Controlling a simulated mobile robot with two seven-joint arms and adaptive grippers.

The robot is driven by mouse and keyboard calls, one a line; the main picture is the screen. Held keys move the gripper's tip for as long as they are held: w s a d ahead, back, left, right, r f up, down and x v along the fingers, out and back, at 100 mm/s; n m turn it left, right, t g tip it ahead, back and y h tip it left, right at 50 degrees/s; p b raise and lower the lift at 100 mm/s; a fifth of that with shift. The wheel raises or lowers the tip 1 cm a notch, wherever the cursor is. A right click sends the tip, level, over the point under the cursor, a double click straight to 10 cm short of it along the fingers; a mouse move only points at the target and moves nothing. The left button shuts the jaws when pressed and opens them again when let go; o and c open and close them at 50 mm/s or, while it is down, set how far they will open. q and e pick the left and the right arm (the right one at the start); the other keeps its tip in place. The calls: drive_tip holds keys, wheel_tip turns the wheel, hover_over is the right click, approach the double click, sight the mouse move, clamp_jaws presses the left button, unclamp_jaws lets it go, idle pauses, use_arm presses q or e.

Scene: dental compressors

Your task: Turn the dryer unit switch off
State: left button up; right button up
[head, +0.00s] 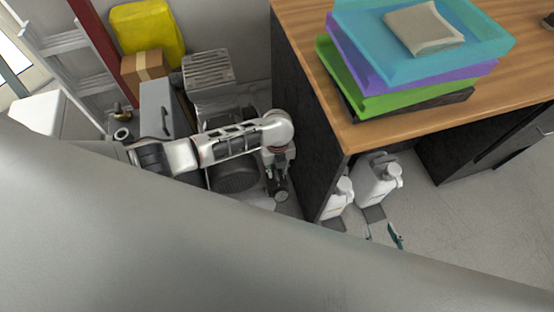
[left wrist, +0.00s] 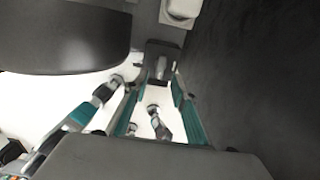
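The compressor and dryer equipment (head: 236,180) stands on the floor left of the desk, partly covered by my left arm. My left gripper (head: 279,188) points down at its right side, close to the desk's dark side panel. In the left wrist view, a small dark switch-like block with a grey lever (left wrist: 161,66) sits just beyond and between the spread fingertips of my left gripper (left wrist: 158,82). I cannot tell whether a finger touches it. The gripper looks open with nothing held. My right gripper (head: 388,238) shows partly at the lower right, over the floor; its fingers are unclear.
A wooden desk (head: 300,40) with stacked trays (head: 400,75) stands right of the equipment; its dark panel is close to my left gripper. White jugs (head: 378,180) stand under it. A grey case (head: 157,108), cardboard box (head: 144,67) and ladder (head: 65,42) crowd the left.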

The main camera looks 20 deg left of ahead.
sight(277, 176)
use_arm(q)
wheel_tip(277, 176, up, 8)
drive_tip(key=shift+f, duration=0.15)
idle(0.6)
drive_tip(key=s+d+f+n+t+h, duration=0.4)
drive_tip(key=s+d+n, duration=0.4)
drive_tip(key=n, duration=0.5)
drive_tip(key=s+a+r+n+t, duration=0.3)
drive_tip(key=a+n, duration=0.3)
drive_tip(key=a, duration=0.1)
drive_tip(key=s+a+r+n+t+y, duration=0.1)
drive_tip(key=s+a+r+n+t, duration=0.2)
drive_tip(key=a+n, duration=0.3)
drive_tip(key=shift+s+a+r+t+p, duration=0.3)
drive_tip(key=shift+a+p, duration=0.1)
drive_tip(key=shift+a, duration=0.1)
